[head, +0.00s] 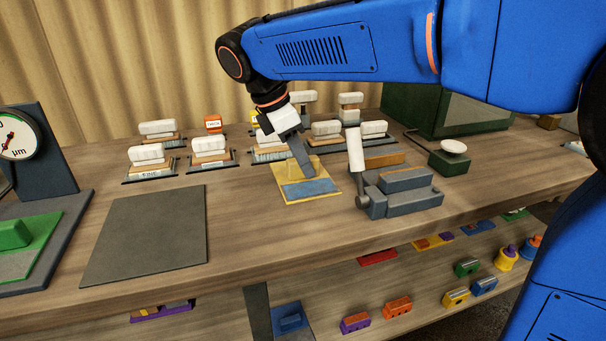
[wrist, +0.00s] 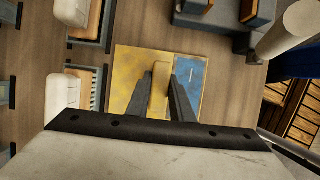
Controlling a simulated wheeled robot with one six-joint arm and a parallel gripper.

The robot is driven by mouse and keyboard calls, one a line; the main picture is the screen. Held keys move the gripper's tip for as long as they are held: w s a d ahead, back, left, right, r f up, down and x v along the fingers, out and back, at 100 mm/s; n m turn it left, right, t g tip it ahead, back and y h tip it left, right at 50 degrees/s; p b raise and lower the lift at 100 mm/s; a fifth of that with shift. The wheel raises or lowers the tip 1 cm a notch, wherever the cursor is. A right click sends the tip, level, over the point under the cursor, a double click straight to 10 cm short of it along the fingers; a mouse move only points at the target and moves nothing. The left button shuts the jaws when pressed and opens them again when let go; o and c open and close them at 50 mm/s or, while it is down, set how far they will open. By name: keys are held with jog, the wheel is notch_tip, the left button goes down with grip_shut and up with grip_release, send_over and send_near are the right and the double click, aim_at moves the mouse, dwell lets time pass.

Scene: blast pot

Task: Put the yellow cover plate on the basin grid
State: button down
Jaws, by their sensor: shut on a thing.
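The yellow cover plate (head: 287,194) is a flat square with a blue panel and an upright yellow grip. It lies level at the middle of the wooden bench; I cannot tell whether it touches the bench or hangs just above it. My gripper (head: 303,168) points down over it, shut on the grip. In the wrist view the plate (wrist: 128,65) lies beneath my gripper (wrist: 160,95), with a finger on each side of the grip. The fingers hide part of the plate. I cannot pick out a basin grid in either view.
Several white-topped blocks on dark stands (head: 209,146) fill the back. A grey vise (head: 404,200) stands close on the right. A dark mat (head: 148,232) lies empty at left, beside a gauge (head: 18,135). A green box (head: 440,108) stands back right. Coloured parts sit on the lower shelf.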

jog(key=shift+r, duration=0.15)
jog(key=shift+r, duration=1.55)
jog(key=shift+a+r, duration=0.2)
jog(key=s+a, duration=0.1)
jog(key=a, duration=0.4)
jog(key=s+a, duration=0.2)
jog(key=a, duration=0.4)
jog(key=s+a, duration=0.2)
jog(key=a, duration=0.4)
